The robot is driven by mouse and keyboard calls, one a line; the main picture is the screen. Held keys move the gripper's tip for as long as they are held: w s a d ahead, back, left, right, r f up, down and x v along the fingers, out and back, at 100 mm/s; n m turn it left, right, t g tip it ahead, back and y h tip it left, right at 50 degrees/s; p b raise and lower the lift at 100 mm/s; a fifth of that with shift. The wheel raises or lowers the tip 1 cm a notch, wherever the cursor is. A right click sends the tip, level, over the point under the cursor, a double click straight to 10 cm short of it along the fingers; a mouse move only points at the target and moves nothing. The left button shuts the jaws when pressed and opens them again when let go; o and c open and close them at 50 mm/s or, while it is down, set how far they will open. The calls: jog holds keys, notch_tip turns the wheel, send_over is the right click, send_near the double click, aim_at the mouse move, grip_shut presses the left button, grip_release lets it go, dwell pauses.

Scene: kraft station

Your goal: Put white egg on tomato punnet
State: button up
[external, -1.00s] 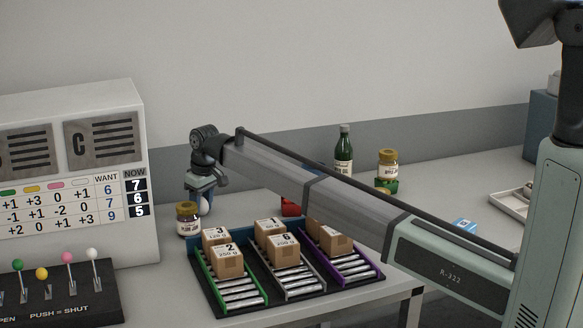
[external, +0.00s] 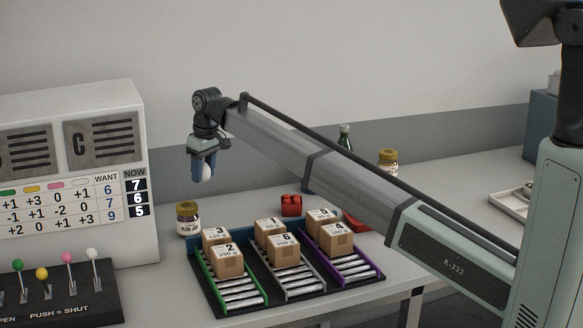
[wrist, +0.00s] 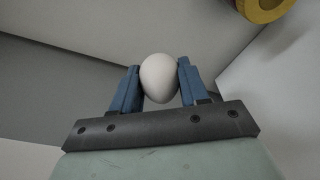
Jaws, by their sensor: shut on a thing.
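The white egg (external: 207,172) is held in my gripper (external: 203,170), high above the table at the left. In the wrist view the egg (wrist: 159,79) sits between the two blue fingers of my gripper (wrist: 157,85), which touch its sides. A small red punnet (external: 291,205), which looks like the tomato punnet, stands on the table behind the boxes. It is right of and below my gripper, well apart from the egg.
A jar (external: 187,219) stands below and left of my gripper. A black rack (external: 222,306) holds several cardboard boxes in front of the punnet. A red thing (external: 355,221) is partly hidden by my arm. A bottle (external: 345,137) and another jar (external: 388,162) stand farther back.

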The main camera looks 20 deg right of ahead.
jog(key=w+d+r, duration=0.2)
jog(key=d, duration=0.4)
notch_tip(320, 180, up, 3)
send_over(290, 199)
jog(key=shift+n, duration=1.2)
jog(key=shift+d+f, duration=0.2)
jog(key=shift+f, duration=4.8)
jog(key=shift+f, duration=0.1)
jog(key=o, duration=0.8)
